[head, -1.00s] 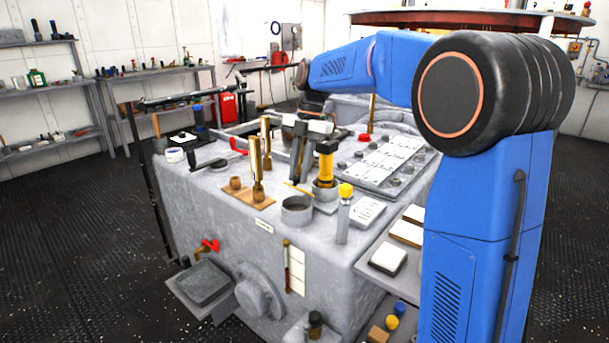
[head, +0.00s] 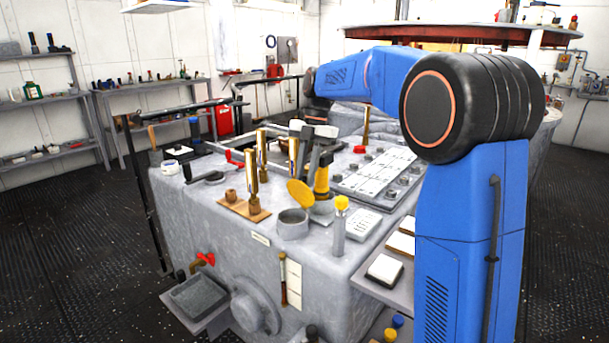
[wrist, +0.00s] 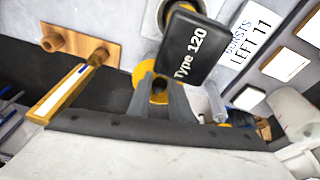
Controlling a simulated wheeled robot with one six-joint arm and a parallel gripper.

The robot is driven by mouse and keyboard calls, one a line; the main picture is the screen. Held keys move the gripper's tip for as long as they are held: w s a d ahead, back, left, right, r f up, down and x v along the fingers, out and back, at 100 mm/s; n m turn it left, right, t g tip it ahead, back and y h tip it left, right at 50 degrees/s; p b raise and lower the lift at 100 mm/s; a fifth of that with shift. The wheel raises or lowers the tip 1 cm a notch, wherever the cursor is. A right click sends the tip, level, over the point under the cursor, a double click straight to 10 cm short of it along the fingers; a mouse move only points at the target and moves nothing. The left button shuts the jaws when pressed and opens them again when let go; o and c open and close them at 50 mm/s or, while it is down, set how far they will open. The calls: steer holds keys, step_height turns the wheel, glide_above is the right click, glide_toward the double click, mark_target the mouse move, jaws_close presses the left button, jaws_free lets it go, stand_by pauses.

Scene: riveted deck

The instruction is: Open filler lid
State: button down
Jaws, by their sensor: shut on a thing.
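The yellow round lid (head: 300,193) stands steeply tilted in the head view, its flat face toward the camera, just behind and above a grey round cup (head: 293,228). My gripper (head: 303,174) reaches down behind the lid and is shut on it. In the wrist view the fingertips (wrist: 160,86) are close together, with a dark part between them and the yellow lid (wrist: 141,72) around them. The fingers hide much of the lid there. I cannot make out its hinge.
A yellow tube (head: 322,177) stands close right of my gripper. A black "Type 120" plate (wrist: 192,48) is close to the fingers. Brass pieces on a wooden board (head: 238,207) are at left; a yellow-topped grey post (head: 339,230) is at right.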

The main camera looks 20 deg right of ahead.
steer(key=shift+s+d+f, duration=0.1)
steer(key=shift+d+f, duration=0.1)
steer(key=shift+f, duration=0.2)
steer(key=c, duration=1.6)
jaws_free()
steer(key=v, duration=1.7)
steer(key=shift+w+d+r, duration=0.1)
steer(key=shift+w+r, duration=0.15)
steer(key=shift+w, duration=0.05)
steer(key=shift+c, duration=0.2)
